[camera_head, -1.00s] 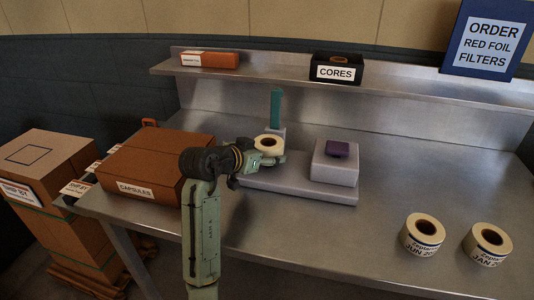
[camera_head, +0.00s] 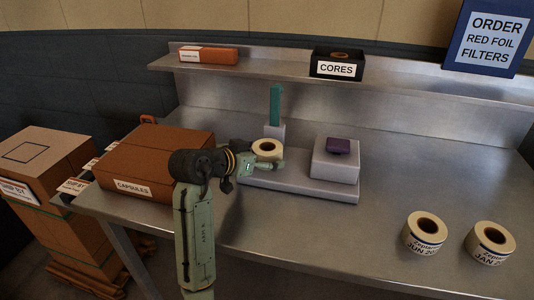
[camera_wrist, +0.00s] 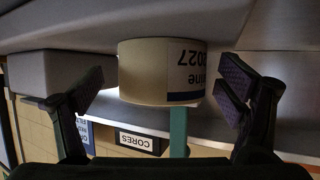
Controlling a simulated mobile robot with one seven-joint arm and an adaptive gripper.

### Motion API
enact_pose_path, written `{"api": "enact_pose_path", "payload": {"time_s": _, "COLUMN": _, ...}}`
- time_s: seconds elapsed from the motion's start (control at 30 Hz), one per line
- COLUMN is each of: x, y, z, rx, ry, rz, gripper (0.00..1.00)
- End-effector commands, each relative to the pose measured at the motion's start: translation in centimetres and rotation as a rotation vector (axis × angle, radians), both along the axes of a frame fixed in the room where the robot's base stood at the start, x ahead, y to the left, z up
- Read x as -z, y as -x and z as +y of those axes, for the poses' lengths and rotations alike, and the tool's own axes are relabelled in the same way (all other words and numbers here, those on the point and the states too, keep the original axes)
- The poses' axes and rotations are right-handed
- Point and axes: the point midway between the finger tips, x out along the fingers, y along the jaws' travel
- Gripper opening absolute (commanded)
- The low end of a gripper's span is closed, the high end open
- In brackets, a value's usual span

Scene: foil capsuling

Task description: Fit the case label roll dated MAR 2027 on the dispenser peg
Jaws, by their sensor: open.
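A cream label roll (camera_head: 267,149) is at the grey dispenser base (camera_head: 300,188), in front of the teal upright (camera_head: 275,104). In the upside-down wrist view the roll (camera_wrist: 160,75) shows "2027" and part of a word; its month is not readable. Its underside looks close to or on the grey surface. I cannot tell whether a peg is inside its core. My gripper (camera_wrist: 160,90) is open, one finger on each side of the roll, with visible gaps. In the head view my gripper (camera_head: 262,166) is at the roll's near side.
Two other rolls, JUN (camera_head: 424,235) and JAN (camera_head: 489,243), stand at the right front. A grey block with a purple top (camera_head: 336,160) is right of the roll. A capsules box (camera_head: 155,165) is at left. The CORES box (camera_head: 336,65) is on the shelf.

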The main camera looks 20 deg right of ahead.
Motion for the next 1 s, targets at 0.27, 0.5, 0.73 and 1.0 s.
{"api": "enact_pose_path", "payload": {"time_s": 0.27, "x": -2.6, "y": 2.0, "z": 3.3, "rx": -0.004, "ry": 0.002, "rz": -0.016, "gripper": 0.88}}
{"api": "enact_pose_path", "payload": {"time_s": 0.5, "x": -3.3, "y": 2.7, "z": 4.3, "rx": -0.004, "ry": 0.001, "rz": -0.019, "gripper": 0.88}}
{"api": "enact_pose_path", "payload": {"time_s": 0.73, "x": -3.4, "y": 2.7, "z": 4.3, "rx": -0.004, "ry": 0.002, "rz": -0.019, "gripper": 0.88}}
{"api": "enact_pose_path", "payload": {"time_s": 1.0, "x": -6.0, "y": 0.3, "z": 8.6, "rx": -0.171, "ry": 0.071, "rz": -0.112, "gripper": 0.88}}
